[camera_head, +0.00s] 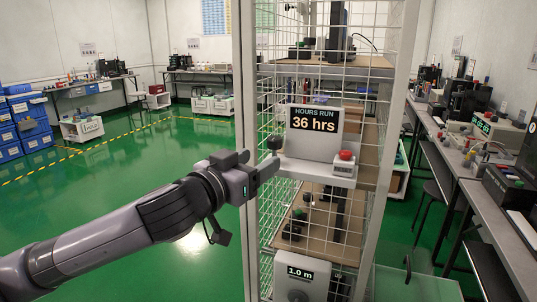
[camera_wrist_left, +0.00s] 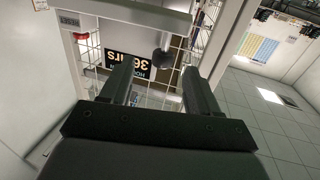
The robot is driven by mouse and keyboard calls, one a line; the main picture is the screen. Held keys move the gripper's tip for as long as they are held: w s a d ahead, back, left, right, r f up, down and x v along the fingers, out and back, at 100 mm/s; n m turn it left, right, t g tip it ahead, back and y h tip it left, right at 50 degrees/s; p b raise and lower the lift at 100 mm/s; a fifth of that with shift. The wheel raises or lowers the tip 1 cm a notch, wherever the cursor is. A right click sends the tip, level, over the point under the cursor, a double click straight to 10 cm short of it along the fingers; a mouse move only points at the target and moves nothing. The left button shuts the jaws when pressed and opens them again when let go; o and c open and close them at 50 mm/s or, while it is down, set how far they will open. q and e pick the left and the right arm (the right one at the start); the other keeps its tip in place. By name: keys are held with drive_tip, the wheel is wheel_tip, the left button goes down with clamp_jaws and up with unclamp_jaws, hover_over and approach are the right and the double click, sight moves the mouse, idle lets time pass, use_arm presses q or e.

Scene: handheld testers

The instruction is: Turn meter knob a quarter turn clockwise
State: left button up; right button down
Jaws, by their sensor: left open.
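A dark round knob (camera_head: 275,143) sits at the left end of a white shelf unit, beside the "HOURS RUN 36 hrs" display (camera_head: 314,119). My left gripper (camera_head: 257,162) is open and empty, just below and left of the knob in the head view. In the left wrist view the knob (camera_wrist_left: 163,61) appears between the two open fingers, beyond their tips; I cannot tell the exact gap. A grey round dial (camera_head: 298,296) shows on a white unit marked "1.0 m" (camera_head: 307,272) lower down, cut off by the frame's bottom edge. My right gripper is out of view.
A red button (camera_head: 346,155) stands right of the display. A wire mesh rack (camera_head: 282,210) with light posts (camera_head: 246,100) surrounds the shelves, close to my left gripper. Benches with equipment line the right side (camera_head: 465,160). The green floor (camera_head: 130,175) at left is open.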

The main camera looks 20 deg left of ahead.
sight(270, 145)
use_arm(q)
drive_tip(key=shift+a+r+p+x, duration=0.1)
drive_tip(key=shift+r+x, duration=0.1)
drive_tip(key=shift+x, duration=0.95)
drive_tip(key=shift+a+r+p+x, duration=0.1)
drive_tip(key=shift+r+p+x, duration=0.1)
drive_tip(key=shift+x, duration=0.95)
drive_tip(key=shift+a+r+p+x, duration=0.1)
drive_tip(key=shift+r+x, duration=0.1)
drive_tip(key=shift+x, duration=0.95)
drive_tip(key=shift+w, duration=0.1)
drive_tip(key=c, duration=1)
